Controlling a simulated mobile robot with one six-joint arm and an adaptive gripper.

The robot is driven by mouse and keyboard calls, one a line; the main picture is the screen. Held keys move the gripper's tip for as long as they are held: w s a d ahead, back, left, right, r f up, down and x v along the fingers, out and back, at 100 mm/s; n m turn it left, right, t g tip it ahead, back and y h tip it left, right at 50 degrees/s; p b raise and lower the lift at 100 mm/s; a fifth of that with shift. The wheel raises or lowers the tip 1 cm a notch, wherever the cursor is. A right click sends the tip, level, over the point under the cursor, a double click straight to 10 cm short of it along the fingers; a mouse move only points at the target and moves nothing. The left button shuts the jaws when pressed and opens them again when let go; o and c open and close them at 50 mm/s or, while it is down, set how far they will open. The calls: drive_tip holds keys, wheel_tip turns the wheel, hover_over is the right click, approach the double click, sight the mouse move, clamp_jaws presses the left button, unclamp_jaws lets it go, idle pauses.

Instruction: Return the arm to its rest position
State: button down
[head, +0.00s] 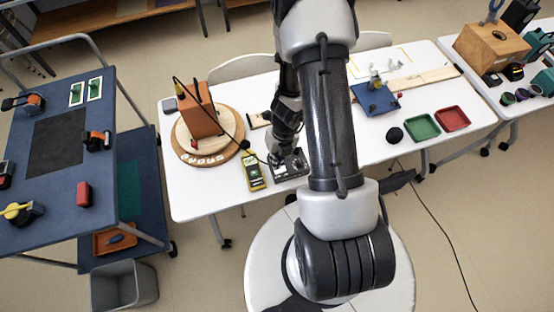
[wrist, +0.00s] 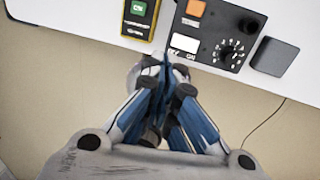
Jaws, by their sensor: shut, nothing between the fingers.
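My arm reaches down from the top of the head view over the white table. My gripper (head: 275,158) is beside the left end of a dark control box (head: 291,165). In the wrist view the blue fingers of my gripper (wrist: 166,66) are together with nothing between them. Their tips appear near the table's front edge, in front of the control box (wrist: 214,34) with its dial and orange button. I cannot tell whether they touch it. A yellow meter (head: 254,171) lies just left of the box; it also shows in the wrist view (wrist: 137,18).
An orange-brown speaker box (head: 200,108) stands on a round wooden board (head: 230,152), with a black cable near my gripper. A blue trolley (head: 60,185) is at left. Green (head: 422,127) and red (head: 453,118) trays are at right. A grey bin (head: 124,286) stands on the floor.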

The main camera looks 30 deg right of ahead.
drive_tip(key=r, duration=0.1)
drive_tip(key=r+p, duration=0.1)
drive_tip(key=r, duration=0.1)
drive_tip(key=r+p, duration=0.1)
drive_tip(key=shift+w+a+r, duration=0.15)
drive_tip(key=shift+a+r, duration=0.1)
drive_tip(key=shift+a, duration=0.1)
drive_tip(key=shift+w+a, duration=0.1)
drive_tip(key=w+a+r+n+t+b, duration=0.1)
drive_tip(key=a+r+n+b, duration=0.25)
drive_tip(key=r+n, duration=0.55)
drive_tip(key=w+a+r+n+t+b, duration=0.1)
drive_tip(key=a+r+n+b, duration=0.1)
drive_tip(key=a+r+n, duration=0.5)
drive_tip(key=s+r+n+b, duration=0.1)
drive_tip(key=s+r+n, duration=0.2)
drive_tip(key=n, duration=0.4)
drive_tip(key=s+r+n+t+h+b, duration=0.1)
drive_tip(key=s+r+n+b, duration=0.1)
drive_tip(key=s+n, duration=0.4)
drive_tip(key=s+r+n+t+b, duration=0.1)
drive_tip(key=s+r+n, duration=0.3)
drive_tip(key=n, duration=0.6)
drive_tip(key=shift+s+d+r+h+b, duration=0.25)
drive_tip(key=shift+s+r+h+b, duration=0.15)
drive_tip(key=shift+s+b, duration=0.3)
